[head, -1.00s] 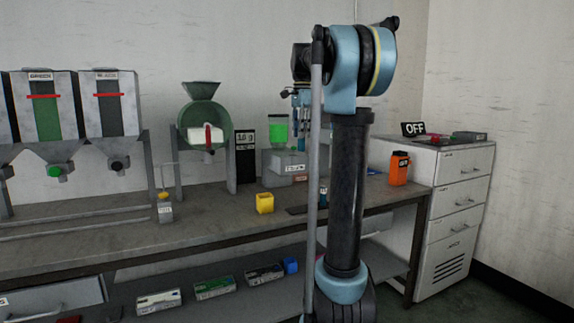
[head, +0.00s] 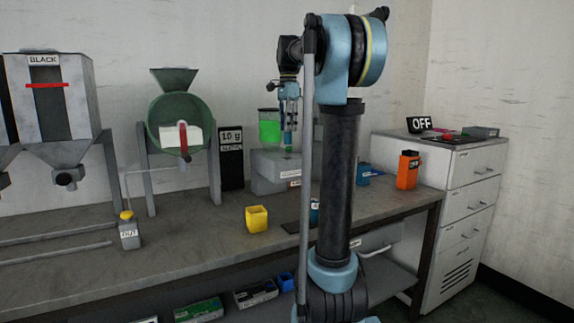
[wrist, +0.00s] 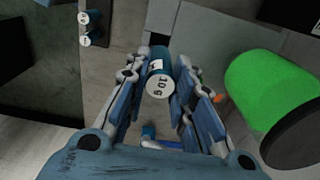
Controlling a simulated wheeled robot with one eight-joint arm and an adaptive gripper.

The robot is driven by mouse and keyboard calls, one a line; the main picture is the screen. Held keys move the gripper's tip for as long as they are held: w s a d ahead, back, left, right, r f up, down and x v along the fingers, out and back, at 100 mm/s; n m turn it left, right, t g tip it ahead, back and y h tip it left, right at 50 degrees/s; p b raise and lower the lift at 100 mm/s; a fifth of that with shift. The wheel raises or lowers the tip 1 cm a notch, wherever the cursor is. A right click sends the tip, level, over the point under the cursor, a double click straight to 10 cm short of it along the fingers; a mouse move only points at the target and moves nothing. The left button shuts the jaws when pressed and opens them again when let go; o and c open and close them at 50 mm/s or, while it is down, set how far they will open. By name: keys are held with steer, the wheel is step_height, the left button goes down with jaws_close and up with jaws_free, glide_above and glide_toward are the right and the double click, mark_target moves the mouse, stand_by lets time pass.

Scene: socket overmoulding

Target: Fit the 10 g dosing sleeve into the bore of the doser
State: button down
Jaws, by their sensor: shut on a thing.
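My gripper (wrist: 163,58) is shut on a blue sleeve, the 10 g dosing sleeve (wrist: 158,82), whose white end reads "10 g" in the wrist view. In the head view my gripper (head: 289,100) points down beside the green hopper, and the blue sleeve (head: 288,137) hangs below it, above the doser's grey base (head: 266,177). The doser's green hopper (head: 269,131) also fills the right of the wrist view (wrist: 262,88). The bore is not visible. I cannot tell whether the sleeve touches the base.
Other blue sleeves (wrist: 92,28) stand on a dark plate, partly behind my arm in the head view. A yellow cup (head: 257,219) stands on the bench. A black "10 g" display (head: 230,155) is left of the doser. An orange container (head: 407,170) stands at right.

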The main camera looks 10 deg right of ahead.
mark_target(288, 134)
step_height(288, 134, down, 4)
steer(key=shift+f, duration=2.75)
steer(key=shift+f, duration=0.1)
steer(key=c, duration=1.4)
jaws_free()
steer(key=shift+o, duration=0.2)
steer(key=shift+d, duration=0.1)
step_height(288, 134, up, 12)
steer(key=shift+r, duration=0.1)
steer(key=shift+s, duration=0.1)
